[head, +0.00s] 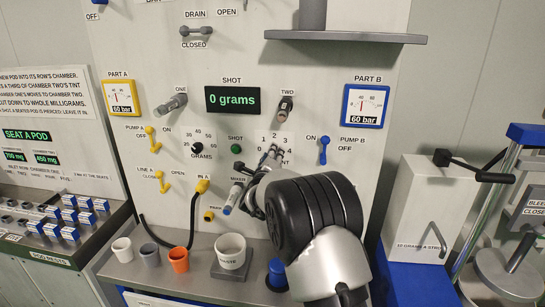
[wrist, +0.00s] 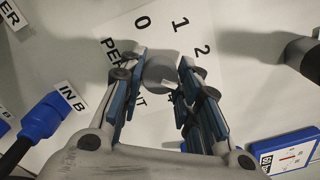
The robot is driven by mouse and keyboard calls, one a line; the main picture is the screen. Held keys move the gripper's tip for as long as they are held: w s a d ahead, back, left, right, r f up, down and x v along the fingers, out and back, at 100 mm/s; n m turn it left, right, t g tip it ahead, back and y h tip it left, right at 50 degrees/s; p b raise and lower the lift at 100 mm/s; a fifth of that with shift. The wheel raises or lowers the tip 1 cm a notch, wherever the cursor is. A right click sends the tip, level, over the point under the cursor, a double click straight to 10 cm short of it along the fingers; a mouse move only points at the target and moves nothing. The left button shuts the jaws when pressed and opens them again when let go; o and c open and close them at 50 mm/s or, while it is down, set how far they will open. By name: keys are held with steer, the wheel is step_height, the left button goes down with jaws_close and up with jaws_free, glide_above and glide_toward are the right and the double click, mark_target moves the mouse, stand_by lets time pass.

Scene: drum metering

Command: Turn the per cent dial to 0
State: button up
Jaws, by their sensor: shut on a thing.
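The per cent dial (wrist: 159,72) is a round grey knob on a white label plate. In the wrist view it sits between the blue-padded fingers of my gripper (wrist: 160,84), which is shut on it. A small white mark shows at the dial's lower right side, but I cannot tell exactly which number it points to. The numerals 0, 1 and 2 show around the dial; the higher ones are mostly hidden by a finger.
The display (head: 232,100) reads 0 grams. The pump B lever (head: 323,150) is to the right and the grams dial (head: 197,149) to the left. A blue IN B connector (wrist: 55,112) lies close to my gripper. A waste cup (head: 231,252) stands on the ledge below.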

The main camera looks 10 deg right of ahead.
steer(key=shift+c, duration=1.1)
steer(key=shift+n, duration=0.4)
steer(key=n+p, duration=0.4)
steer(key=n, duration=2.2)
